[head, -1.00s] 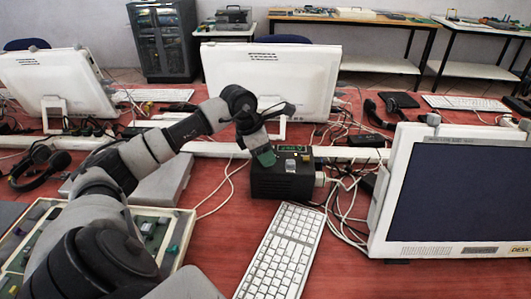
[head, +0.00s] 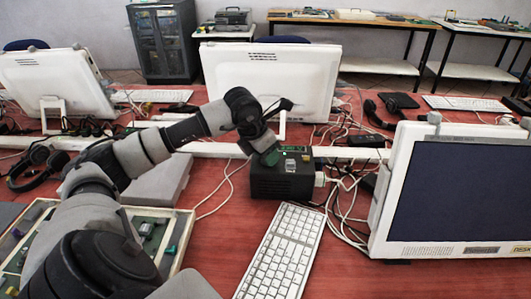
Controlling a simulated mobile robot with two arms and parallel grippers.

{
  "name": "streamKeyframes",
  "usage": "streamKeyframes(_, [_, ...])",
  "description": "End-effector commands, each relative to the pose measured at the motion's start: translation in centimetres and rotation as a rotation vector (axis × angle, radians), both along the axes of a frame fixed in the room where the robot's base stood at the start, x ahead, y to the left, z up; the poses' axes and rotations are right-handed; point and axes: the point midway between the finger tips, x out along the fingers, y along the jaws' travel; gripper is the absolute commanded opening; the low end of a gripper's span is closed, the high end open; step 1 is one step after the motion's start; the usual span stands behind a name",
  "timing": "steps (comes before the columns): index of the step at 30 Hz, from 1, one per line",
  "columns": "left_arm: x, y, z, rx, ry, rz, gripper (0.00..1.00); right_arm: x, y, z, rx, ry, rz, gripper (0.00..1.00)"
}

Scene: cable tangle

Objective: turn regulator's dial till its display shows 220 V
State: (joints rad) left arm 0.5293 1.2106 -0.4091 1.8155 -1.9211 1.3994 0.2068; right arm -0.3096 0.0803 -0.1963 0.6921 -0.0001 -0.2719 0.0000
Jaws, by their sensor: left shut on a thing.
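The regulator (head: 283,184) is a dark box on the red table, behind the keyboard. A small green display shows on its upper part, partly behind my gripper, and its digits are too small to read. A light grey switch or button (head: 290,165) sits on its front to the right of my gripper. My left gripper (head: 270,158) reaches in from the left and is shut at the regulator's upper left front. It hides the dial, which I take to be between its fingers. My right gripper is out of view.
A white keyboard (head: 281,252) lies just in front of the regulator. Loose cables (head: 343,192) tangle to its right, near a large monitor (head: 452,190). A tray with coloured parts (head: 173,238) lies under my left arm. Another white monitor (head: 270,80) stands behind.

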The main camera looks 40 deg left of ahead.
Motion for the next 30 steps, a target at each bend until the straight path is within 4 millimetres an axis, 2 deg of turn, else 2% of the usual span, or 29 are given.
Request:
streamKeyframes(7, [0.0, 0.1, 0.1, 0.001, -0.002, 0.001, 0.19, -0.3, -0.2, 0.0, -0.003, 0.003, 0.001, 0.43])
streamKeyframes(8, [0.0, 0.1, 0.1, 0.001, -0.002, 0.001, 0.46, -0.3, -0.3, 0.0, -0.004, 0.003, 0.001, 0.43])
streamKeyframes(12, [0.0, 0.1, 0.1, 0.001, -0.002, 0.000, 0.67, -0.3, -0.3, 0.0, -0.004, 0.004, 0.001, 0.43])
streamKeyframes(23, [-0.2, 0.1, 0.6, 0.002, -0.002, 0.000, 0.68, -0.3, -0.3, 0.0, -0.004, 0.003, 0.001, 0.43])
streamKeyframes(26, [-0.6, 0.2, 1.8, 0.003, -0.003, 0.000, 0.68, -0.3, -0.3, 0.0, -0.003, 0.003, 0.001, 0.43])
streamKeyframes(30, [-1.7, 0.4, 4.4, 0.003, -0.005, 0.001, 0.68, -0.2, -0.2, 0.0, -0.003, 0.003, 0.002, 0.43])
